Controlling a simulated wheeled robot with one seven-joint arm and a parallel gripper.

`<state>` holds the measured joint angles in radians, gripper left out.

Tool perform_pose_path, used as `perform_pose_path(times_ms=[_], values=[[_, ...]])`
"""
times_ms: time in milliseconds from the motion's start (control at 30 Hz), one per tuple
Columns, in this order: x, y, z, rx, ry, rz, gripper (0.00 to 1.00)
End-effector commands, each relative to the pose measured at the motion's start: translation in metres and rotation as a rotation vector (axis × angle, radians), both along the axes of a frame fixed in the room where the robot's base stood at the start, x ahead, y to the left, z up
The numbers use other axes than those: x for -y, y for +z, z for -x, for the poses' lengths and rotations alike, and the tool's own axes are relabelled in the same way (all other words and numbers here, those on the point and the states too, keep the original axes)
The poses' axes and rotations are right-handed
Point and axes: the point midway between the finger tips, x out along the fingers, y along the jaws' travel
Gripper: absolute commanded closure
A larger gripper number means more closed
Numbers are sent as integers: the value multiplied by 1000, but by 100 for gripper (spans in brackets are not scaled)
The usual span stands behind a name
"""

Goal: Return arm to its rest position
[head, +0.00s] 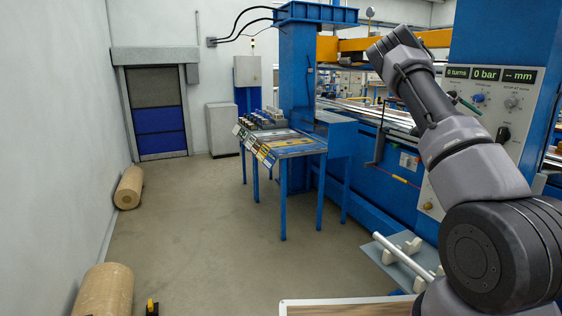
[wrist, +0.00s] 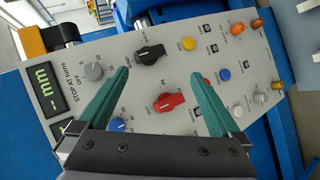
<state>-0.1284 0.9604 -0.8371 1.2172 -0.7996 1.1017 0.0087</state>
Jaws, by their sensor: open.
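My gripper (wrist: 160,75) is open in the wrist view, with its two green fingers apart and nothing between them. It faces the grey control panel (wrist: 140,75). The red knob (wrist: 171,99) and a black knob (wrist: 151,53) appear between and beyond the fingertips; I cannot tell the exact gap, and I see no grip on either. In the head view my arm reaches up from the lower right to the control panel (head: 500,125). Only a bit of green finger (head: 466,103) shows there, beside the panel; the rest of the gripper is hidden.
The blue machine (head: 385,190) stands close beside my arm. A blue table (head: 300,149) holds samples. A rod on a grey plate (head: 405,252) lies below the arm. Brown rolls (head: 129,187) lie by the left wall. The middle floor (head: 210,225) is clear.

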Motion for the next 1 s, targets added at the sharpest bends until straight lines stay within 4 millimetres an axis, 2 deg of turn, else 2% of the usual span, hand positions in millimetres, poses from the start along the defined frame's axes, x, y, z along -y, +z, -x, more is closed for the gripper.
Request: perform_pose_path(times_ms=[33,167,367,667,867,1000], values=[[-5,9,16,49,-19,-74,0],[-30,19,48,155,-47,-250,0],[-89,40,92,303,-48,-506,0],[-204,84,164,483,26,-837,0],[-284,112,226,571,113,-1010,0],[-337,124,276,619,186,-1101,0]])
